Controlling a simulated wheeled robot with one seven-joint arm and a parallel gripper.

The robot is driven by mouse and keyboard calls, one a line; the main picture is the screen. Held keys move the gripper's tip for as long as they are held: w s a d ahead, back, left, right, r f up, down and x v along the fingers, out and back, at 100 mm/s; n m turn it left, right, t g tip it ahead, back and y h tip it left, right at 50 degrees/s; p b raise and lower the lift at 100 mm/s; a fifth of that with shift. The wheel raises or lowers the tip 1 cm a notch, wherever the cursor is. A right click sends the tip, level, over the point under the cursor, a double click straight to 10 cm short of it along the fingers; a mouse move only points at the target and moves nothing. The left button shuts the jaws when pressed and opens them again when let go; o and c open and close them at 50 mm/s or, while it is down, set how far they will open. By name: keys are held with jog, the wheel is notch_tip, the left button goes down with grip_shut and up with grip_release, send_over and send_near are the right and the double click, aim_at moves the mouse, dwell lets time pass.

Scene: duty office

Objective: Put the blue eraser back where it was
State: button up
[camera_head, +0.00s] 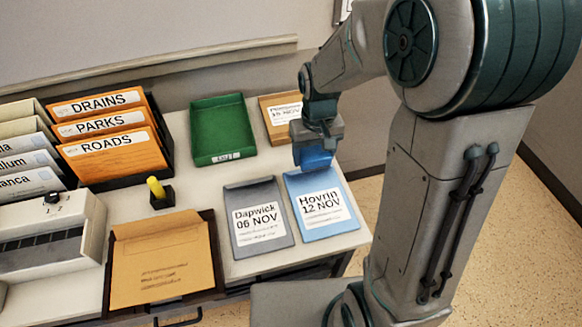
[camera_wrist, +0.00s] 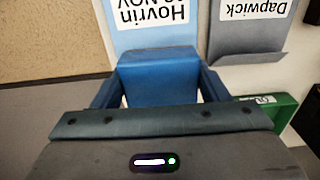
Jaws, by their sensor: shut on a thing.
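The blue eraser (camera_wrist: 158,80) is between the two fingers of my gripper (camera_wrist: 158,98) in the wrist view, and my gripper is shut on it. In the head view the blue eraser (camera_head: 314,157) shows below my gripper (camera_head: 316,150), over the back end of the light blue folder labelled Hovrin 12 NOV (camera_head: 337,232). I cannot tell whether the eraser touches the folder. The folder also shows in the wrist view (camera_wrist: 190,42), beyond the eraser.
A grey folder labelled Dapwick (camera_head: 262,247) lies left of the Hovrin one. Behind are a green tray (camera_head: 222,148) and a tan folder (camera_head: 278,132). A yellow item in a black holder (camera_head: 162,204), an envelope in a dark tray (camera_head: 208,218) and orange files (camera_head: 142,158) stand left.

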jog(key=shift+s+a+f, duration=0.1)
jog(key=shift+s, duration=0.05)
jog(key=shift+a+f, duration=0.1)
jog(key=p, duration=0.1)
send_over(291, 160)
notch_tip(291, 160, down, 7)
jog(key=shift+r, duration=0.15)
jog(key=shift+f, duration=1.95)
jog(key=shift+f, duration=0.2)
jog(key=o, duration=0.9)
jog(key=shift+o, duration=0.2)
jog(key=shift+r, duration=0.1)
